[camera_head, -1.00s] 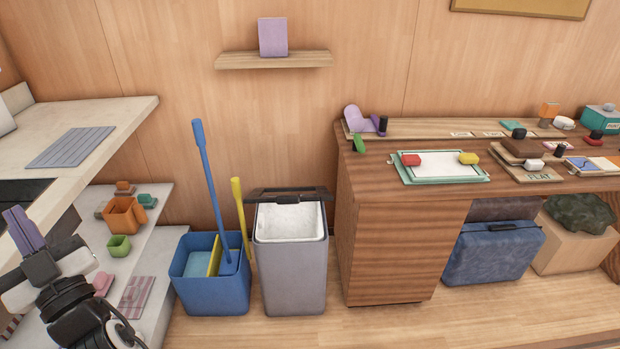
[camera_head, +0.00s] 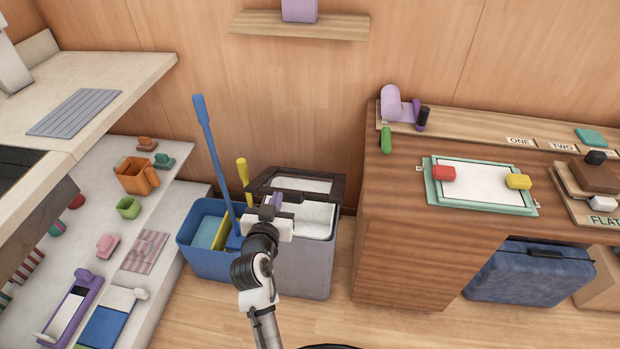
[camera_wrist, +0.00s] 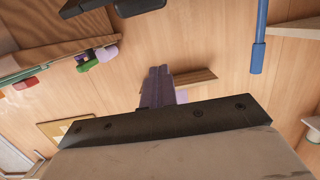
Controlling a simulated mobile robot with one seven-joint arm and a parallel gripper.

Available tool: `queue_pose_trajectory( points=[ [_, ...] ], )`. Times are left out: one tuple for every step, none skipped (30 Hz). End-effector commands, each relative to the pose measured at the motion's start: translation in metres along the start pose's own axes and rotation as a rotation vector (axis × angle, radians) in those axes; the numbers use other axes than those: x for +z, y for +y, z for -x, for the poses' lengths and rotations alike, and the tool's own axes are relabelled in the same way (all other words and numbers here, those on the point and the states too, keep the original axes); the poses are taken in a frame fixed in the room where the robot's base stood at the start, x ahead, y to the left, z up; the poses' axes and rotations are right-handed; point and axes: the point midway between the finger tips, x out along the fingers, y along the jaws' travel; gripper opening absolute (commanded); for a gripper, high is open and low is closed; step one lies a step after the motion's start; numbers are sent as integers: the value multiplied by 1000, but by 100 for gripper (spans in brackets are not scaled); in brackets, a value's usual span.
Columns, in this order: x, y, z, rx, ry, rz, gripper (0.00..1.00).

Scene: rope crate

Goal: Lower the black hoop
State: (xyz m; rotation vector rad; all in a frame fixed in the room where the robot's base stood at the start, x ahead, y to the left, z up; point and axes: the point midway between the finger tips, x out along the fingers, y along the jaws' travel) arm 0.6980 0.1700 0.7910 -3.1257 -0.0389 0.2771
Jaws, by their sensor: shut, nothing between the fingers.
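The black hoop (camera_head: 335,187) is a dark rectangular frame at the back of the grey bin (camera_head: 305,262). It is raised and tilted above the rim, with white showing through its opening. The bin's white liner (camera_head: 318,222) shows below it. My gripper (camera_head: 273,201) is at the bin's left front, its purple fingers together and empty; in the picture they overlap the hoop's lower left area, and I cannot tell whether they touch. In the wrist view the fingers (camera_wrist: 157,86) are closed against the wall behind. Dark pieces at that view's top edge may be the hoop.
A blue bucket (camera_head: 205,262) with a blue-handled tool (camera_head: 214,150) and a yellow handle (camera_head: 243,172) stands close left of the bin. A wooden cabinet (camera_head: 400,245) stands to the right. A wall shelf (camera_head: 300,25) is above.

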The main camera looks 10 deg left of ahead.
Motion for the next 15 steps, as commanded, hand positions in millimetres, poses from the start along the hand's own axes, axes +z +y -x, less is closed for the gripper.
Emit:
queue_pose_trajectory(
  points=[
    [4,3,0,11,-14,0,0],
    [6,4,0,15,-18,0,0],
    [8,6,-1,20,-22,0,0],
    [8,6,-2,22,-23,1,0],
    [8,6,-4,23,-24,1,0],
    [7,7,-7,23,-23,1,0],
    [7,7,-10,24,-22,1,0],
    [7,7,-14,24,-22,2,0],
    [6,8,-21,25,-22,3,0],
    [6,8,-26,25,-21,3,0],
    [5,8,-32,25,-20,3,0],
    [5,8,-40,24,-21,2,0],
    [5,8,-47,24,-22,2,0],
    [5,8,-54,24,-21,2,0],
    [5,8,-62,23,-21,3,0]
  ],
)
